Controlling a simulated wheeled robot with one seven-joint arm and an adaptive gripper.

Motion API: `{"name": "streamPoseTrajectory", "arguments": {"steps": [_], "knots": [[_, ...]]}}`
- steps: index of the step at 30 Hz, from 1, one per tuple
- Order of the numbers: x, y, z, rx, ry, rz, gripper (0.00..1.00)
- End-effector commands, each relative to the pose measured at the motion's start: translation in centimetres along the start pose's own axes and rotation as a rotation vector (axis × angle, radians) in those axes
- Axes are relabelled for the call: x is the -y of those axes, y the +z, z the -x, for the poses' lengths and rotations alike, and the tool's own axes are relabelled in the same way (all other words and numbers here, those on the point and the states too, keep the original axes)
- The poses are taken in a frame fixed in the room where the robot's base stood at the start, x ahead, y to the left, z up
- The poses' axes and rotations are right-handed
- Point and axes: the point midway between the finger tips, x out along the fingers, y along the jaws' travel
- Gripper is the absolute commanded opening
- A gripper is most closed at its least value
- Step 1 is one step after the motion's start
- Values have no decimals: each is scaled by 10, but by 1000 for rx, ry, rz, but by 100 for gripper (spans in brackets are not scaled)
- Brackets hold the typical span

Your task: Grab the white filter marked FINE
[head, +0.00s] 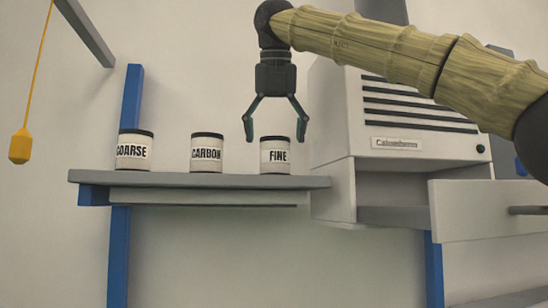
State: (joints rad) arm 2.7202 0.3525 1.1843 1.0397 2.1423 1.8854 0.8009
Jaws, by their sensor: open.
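The white filter marked FINE (275,156) stands upright on the grey shelf (200,180), the rightmost of three similar filters. It is a white cylinder with a dark top rim and a black-lettered label. My gripper (276,138) is open and points down just above and in front of or around the filter's top, with a finger to each side in the picture. I cannot tell the depth between them. No finger visibly touches the filter.
The CARBON filter (207,154) and COARSE filter (135,151) stand to the left on the same shelf. A white vented cabinet (415,115) with an open drawer (485,210) is at the right. A yellow pendant (20,146) hangs at the left.

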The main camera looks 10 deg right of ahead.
Motion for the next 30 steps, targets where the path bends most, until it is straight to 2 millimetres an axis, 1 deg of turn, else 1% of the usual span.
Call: {"name": "streamPoseTrajectory", "arguments": {"steps": [3, 8, 11, 18, 21, 25, 30], "knots": [[0, 0, -7, 0, -1, 0, 83], [2, 0, -12, 0, -1, -2, 83], [2, 2, -18, 0, -1, 0, 83], [1, 3, -46, -2, -1, 1, 83], [1, 2, -55, -1, -1, 0, 83], [0, 2, -60, 1, 0, 0, 83], [0, 2, -62, 1, 0, -1, 83]]}}
